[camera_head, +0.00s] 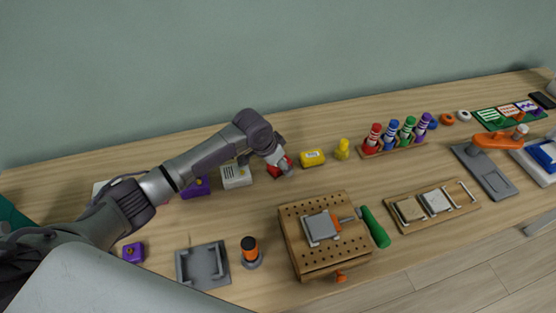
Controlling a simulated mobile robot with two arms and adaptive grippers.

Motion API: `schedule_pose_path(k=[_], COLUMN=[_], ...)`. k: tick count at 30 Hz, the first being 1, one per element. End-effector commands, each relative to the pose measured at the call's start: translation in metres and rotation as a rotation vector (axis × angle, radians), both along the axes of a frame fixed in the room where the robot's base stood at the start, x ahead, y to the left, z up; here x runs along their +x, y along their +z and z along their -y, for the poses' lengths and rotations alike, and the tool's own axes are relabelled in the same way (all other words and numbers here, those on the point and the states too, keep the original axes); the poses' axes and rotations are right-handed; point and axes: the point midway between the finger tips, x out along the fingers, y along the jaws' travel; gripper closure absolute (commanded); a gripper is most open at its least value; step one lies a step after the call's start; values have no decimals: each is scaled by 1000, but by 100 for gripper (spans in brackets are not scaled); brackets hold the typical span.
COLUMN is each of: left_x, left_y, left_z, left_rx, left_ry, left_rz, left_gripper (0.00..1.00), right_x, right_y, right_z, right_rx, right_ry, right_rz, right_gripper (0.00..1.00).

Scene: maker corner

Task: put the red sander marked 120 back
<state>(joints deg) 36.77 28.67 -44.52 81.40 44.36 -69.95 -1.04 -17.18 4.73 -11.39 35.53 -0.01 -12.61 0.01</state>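A red block (273,171), probably the red sander, stands at the back of the bench. No number can be read on it. My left gripper (284,166) is right at the red block and hides much of it. I cannot tell whether its fingers are closed on it. A wooden tray (459,205) at the right of the bench holds a tan block (410,210) and a pale block (437,202), with bare room at its right end. My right gripper is not in view.
A white block (237,178), a purple block (196,188) and a yellow block (312,158) flank the red one. A marker rack (393,148) is behind.

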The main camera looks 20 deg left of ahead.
Motion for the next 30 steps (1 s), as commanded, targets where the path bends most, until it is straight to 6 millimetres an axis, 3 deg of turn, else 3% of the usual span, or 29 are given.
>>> schedule_pose_path(k=[5,18,24,30], left_x=[-4,-33,-38,-39], left_y=[19,98,112,113], left_z=[-4,-22,-26,-26], left_rx=[0,0,1,-1], left_ry=[-1,-1,0,1], left_rz=[3,2,1,1], left_gripper=[30,30,30,30], right_x=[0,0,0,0], right_y=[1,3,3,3], right_z=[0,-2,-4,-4], right_rx=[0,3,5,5], right_ry=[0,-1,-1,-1], right_rz=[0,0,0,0], right_gripper=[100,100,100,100])
